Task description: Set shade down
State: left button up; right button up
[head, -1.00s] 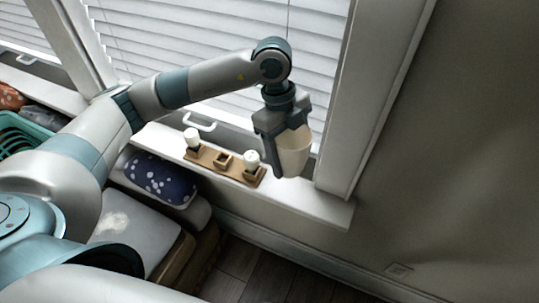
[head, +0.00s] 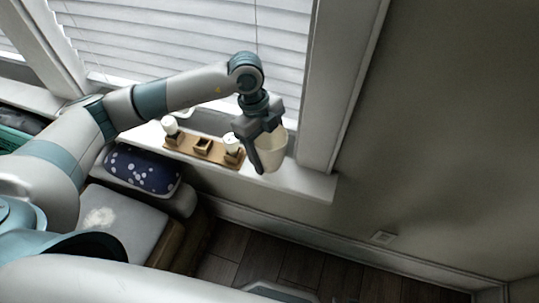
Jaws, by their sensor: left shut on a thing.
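A cream, cup-like shade (head: 273,150) is in my left gripper (head: 264,160), which is shut on it. The gripper points down over the right part of the white windowsill (head: 305,183). The shade overlaps the sill in the head view. I cannot tell whether its lower end touches the sill. One gripper finger hides the shade's left side. My right gripper is not in view.
The sill's right end is bare. A dark blue dotted cushion (head: 140,170) lies below the sill.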

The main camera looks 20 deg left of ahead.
pick_arm(q)
jog(key=shift+f, duration=0.9)
pick_arm(e)
jog(key=shift+w+a, duration=0.1)
jog(key=shift+w, duration=0.1)
pick_arm(q)
jog(key=o, duration=1.1)
jog(key=shift+f, duration=0.1)
pick_arm(e)
jog(key=shift+s+d, duration=0.15)
jog(key=shift+d, duration=0.4)
jog(key=shift+a, duration=0.1)
